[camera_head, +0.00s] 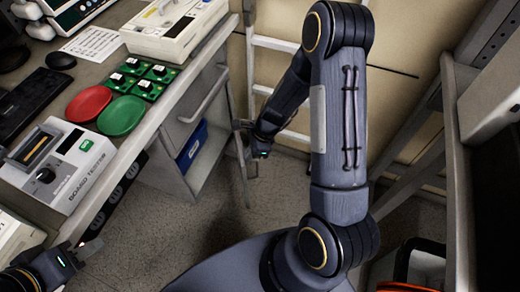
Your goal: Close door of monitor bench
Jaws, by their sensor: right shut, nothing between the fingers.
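The monitor bench (222,42) runs along the left of the head view. Under its top is a cabinet with a drawer front and handle (204,97). Below the drawer is an open compartment with a blue bin (191,146) inside. A thin upright edge stands at the compartment's right side; I cannot tell whether it is the door or a frame post. My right gripper (243,140) is shut and empty, beside this edge; I cannot tell if it touches. My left gripper (88,247) is low at the left by the bench's front edge, and its fingers are unclear.
On the bench top are a red plate (89,104), a green plate (121,115), green circuit boards (148,89), a board tester (60,165) and a keyboard (32,101). A ladder-like frame (275,43) stands behind my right forearm. Shelving (456,180) stands at the right. Some grey floor is clear.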

